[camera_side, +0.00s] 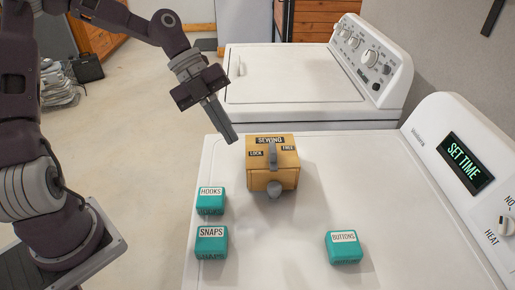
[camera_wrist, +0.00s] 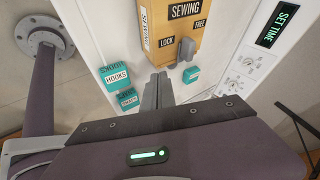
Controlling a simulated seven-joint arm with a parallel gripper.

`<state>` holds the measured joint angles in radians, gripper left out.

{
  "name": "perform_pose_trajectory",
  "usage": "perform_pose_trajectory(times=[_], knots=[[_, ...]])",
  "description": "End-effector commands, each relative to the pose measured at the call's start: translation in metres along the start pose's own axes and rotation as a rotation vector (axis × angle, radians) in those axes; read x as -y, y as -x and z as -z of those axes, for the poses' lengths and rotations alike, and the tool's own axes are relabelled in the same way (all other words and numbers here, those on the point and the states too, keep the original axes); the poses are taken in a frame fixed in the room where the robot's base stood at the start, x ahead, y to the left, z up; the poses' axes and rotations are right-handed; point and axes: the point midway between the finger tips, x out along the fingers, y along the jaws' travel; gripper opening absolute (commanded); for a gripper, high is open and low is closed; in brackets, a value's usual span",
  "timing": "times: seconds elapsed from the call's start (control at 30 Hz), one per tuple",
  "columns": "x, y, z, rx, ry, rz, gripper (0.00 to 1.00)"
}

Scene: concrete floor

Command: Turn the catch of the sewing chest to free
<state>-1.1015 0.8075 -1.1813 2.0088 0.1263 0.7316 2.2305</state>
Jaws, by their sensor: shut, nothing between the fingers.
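The sewing chest (camera_side: 262,178) is a yellow-tan box labelled SEWING, standing on the white machine top. Its grey catch (camera_side: 272,156) sits between the words LOCK and FREE and looks about upright, clearly at neither word. A grey round knob (camera_side: 275,190) is low on the chest's front. In the wrist view the chest (camera_wrist: 154,28) is at the top, with the catch (camera_wrist: 186,49) near its edge. My gripper (camera_side: 230,137) is shut and empty, up and left of the chest, apart from it. Its fingers (camera_wrist: 157,88) point toward the chest in the wrist view.
Teal boxes labelled HOOKS (camera_side: 210,202) and SNAPS (camera_side: 211,243) stand at the left front; a BUTTONS box (camera_side: 344,248) stands at the right front. A control panel (camera_side: 460,155) rises at the right. A second white machine (camera_side: 290,85) is behind. The top between the boxes is clear.

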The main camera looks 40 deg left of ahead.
Motion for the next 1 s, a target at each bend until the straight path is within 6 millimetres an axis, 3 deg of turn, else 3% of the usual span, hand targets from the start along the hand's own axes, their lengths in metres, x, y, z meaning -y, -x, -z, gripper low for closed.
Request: perform_pose_trajectory(times=[0.23,0.5,1.0], knots=[[0.0,-0.054,0.001,-0.003,0.0,-0.004,0.0],[0.032,-0.067,0.0,0.002,0.001,-0.002,0.0],[0.035,-0.069,0.0,0.007,0.012,0.003,0.0]])
